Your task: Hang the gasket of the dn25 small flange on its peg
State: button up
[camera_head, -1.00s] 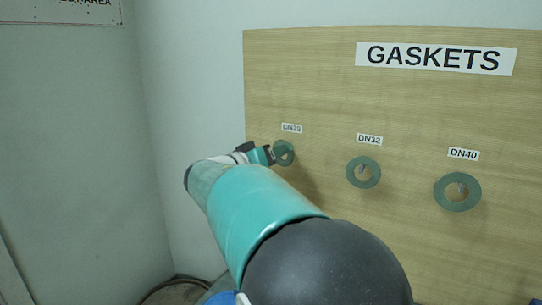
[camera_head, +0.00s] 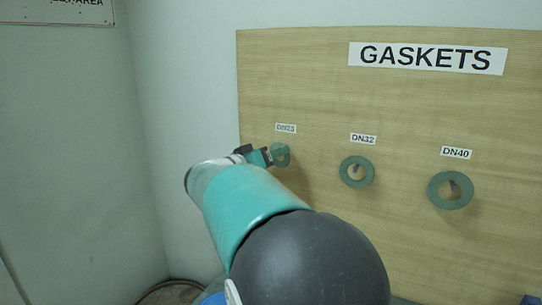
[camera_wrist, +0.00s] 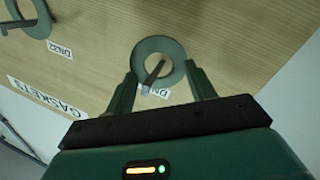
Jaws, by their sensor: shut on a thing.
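The small green ring gasket (camera_head: 286,155) is at the left of the wooden board, under the DN25 label (camera_head: 286,128). My gripper (camera_head: 270,157) reaches it from the left. In the wrist view my gripper (camera_wrist: 162,76) has one finger at each side of the gasket (camera_wrist: 151,44) and is shut on its outer edge. A grey peg (camera_wrist: 151,76) shows through the gasket's hole, its near end in front of the lower rim, so the ring appears to be around the peg. Whether the gasket touches the board cannot be told.
A DN32 gasket (camera_head: 345,171) and a larger DN40 gasket (camera_head: 434,189) hang on pegs to the right. The board (camera_head: 310,80) bears a GASKETS sign (camera_head: 427,58). Bare wall (camera_head: 190,90) lies left of the board.

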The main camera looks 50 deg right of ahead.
jog(key=o, duration=1)
jog(key=shift+o, duration=0.2)
jog(key=shift+a, duration=0.1)
jog(key=a, duration=1.3)
jog(key=shift+s+a, duration=0.15)
jog(key=shift+a, duration=0.2)
jog(key=s+a+f+n+t+y, duration=0.3)
jog(key=s+a+f+n+y, duration=0.5)
jog(key=s+a+f+y, duration=0.55)
jog(key=s+a+f+n+t+y, duration=0.1)
jog(key=a+f+n+t+y, duration=0.1)
jog(key=a, duration=0.8)
notch_tip(320, 180, down, 3)
jog(key=shift+s+r+n+y, duration=0.1)
jog(key=shift+s+n+y, duration=0.05)
jog(key=shift+n+y, duration=0.95)
